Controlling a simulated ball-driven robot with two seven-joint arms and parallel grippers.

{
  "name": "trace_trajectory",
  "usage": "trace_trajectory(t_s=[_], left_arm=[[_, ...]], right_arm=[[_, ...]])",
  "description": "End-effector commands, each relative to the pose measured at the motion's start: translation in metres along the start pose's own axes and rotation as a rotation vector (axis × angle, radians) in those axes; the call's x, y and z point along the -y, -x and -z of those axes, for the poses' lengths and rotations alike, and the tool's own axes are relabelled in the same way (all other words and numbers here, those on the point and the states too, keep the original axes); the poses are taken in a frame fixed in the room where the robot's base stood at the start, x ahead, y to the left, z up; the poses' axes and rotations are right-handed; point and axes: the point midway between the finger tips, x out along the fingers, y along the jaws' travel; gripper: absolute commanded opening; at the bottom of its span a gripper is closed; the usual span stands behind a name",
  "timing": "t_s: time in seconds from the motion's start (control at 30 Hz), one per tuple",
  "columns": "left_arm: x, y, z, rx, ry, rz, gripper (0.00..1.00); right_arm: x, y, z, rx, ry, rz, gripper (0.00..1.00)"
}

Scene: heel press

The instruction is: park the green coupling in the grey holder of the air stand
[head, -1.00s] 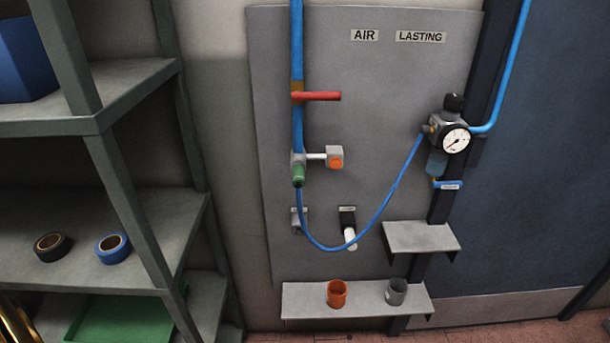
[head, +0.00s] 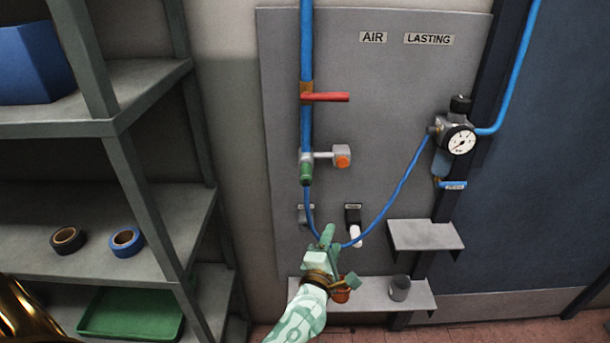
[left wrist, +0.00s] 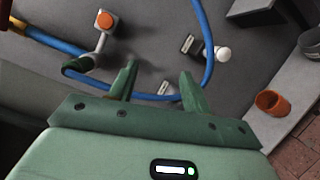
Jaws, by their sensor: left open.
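The green coupling (head: 305,172) sits under the grey valve fitting at the lower end of the thick blue pipe, with the thin blue hose (head: 403,184) leaving its lower end. The grey holder (head: 399,288) is an empty-looking cup on the lower shelf of the stand, and it shows at the right edge of the left wrist view (left wrist: 310,42). My left gripper (head: 329,238) is open with nothing seen between its fingers, below and right of the coupling, apart from it.
An orange cup (left wrist: 272,103) stands beside the grey one, partly behind my gripper in the head view. A red lever (head: 325,97), an orange button (head: 343,161), a white-tipped fitting (head: 355,236) and a gauge (head: 460,141) stick out. A shelf rack (head: 150,190) stands left.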

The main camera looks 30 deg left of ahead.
Motion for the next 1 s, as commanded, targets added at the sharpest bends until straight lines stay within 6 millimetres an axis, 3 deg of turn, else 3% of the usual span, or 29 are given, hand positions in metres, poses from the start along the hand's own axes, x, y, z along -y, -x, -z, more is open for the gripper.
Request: trace_trajectory(t_s=[0.03, 0.1, 0.2, 0.33, 0.4, 0.53, 1.0], left_arm=[[-0.026, -0.006, 0.0, -0.028, 0.127, -0.049, 0.49], [-0.056, -0.01, 0.004, -0.068, 0.323, -0.109, 0.49], [-0.093, -0.013, 0.011, -0.115, 0.611, -0.184, 0.49], [-0.124, -0.012, 0.022, -0.165, 0.979, -0.254, 0.49], [-0.13, -0.01, 0.027, -0.188, 1.133, -0.274, 0.49], [-0.133, -0.009, 0.031, -0.208, 1.265, -0.286, 0.49], [-0.133, -0.009, 0.032, -0.21, 1.271, -0.285, 0.49]], right_arm=[[0.0, 0.002, 0.0, -0.001, 0.0, 0.0, 0.0], [0.0, 0.003, 0.001, -0.001, 0.0, -0.001, 0.0], [0.0, 0.005, 0.001, -0.002, 0.0, -0.001, 0.0], [0.0, 0.006, 0.001, -0.003, 0.0, -0.001, 0.0], [0.0, 0.006, 0.001, -0.003, 0.0, -0.001, 0.0], [0.0, 0.006, 0.001, -0.003, 0.0, -0.001, 0.0], [0.0, 0.006, 0.001, -0.003, 0.0, 0.0, 0.0]])
